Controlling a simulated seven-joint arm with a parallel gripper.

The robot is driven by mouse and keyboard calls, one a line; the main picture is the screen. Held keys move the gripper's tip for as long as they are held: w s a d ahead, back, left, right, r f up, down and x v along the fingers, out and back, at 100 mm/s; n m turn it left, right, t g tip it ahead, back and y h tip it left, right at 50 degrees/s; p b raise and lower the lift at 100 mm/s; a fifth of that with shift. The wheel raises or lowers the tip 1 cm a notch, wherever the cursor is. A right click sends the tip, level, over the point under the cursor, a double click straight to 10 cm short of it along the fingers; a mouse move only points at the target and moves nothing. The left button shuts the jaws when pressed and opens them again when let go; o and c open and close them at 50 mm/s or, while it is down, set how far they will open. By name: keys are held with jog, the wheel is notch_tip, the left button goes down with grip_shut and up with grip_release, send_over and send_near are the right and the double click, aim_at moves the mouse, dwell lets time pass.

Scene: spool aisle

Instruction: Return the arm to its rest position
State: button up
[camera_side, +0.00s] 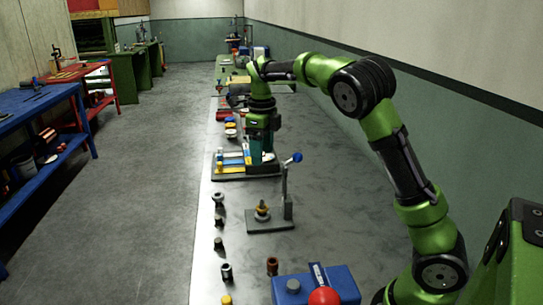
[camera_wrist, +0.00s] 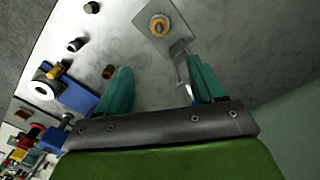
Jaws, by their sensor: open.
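My gripper (camera_side: 262,157) hangs pointing down over the long grey bench, beside a base with blue, white and yellow strips. In the wrist view its two teal fingers (camera_wrist: 162,82) are spread apart with nothing held between them. My green arm is bent, with its elbow raised above the bench at the right. How far the fingertips are above the bench is hard to tell.
A grey plate (camera_side: 270,225) bears a yellow-brown spool piece (camera_side: 262,209) and a lever with a blue ball (camera_side: 294,158). Several small spools line the bench's left edge. A blue box (camera_side: 340,283) with a red ball (camera_side: 324,297) is nearest. The striped base (camera_side: 232,171) stands beside the gripper.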

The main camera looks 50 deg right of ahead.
jog(key=s+a+r+n+t, duration=0.1)
jog(key=s+a+n+t, duration=0.1)
jog(key=s+a+n, duration=0.2)
jog(key=s+a+r+n+t+y, duration=0.1)
jog(key=s+a+n, duration=0.4)
jog(key=s+n, duration=0.5)
jog(key=s+a+r+n+t+y, duration=0.1)
jog(key=s+a+n+t, duration=0.3)
jog(key=s+n, duration=0.4)
jog(key=a+n, duration=0.1)
jog(key=n, duration=0.6)
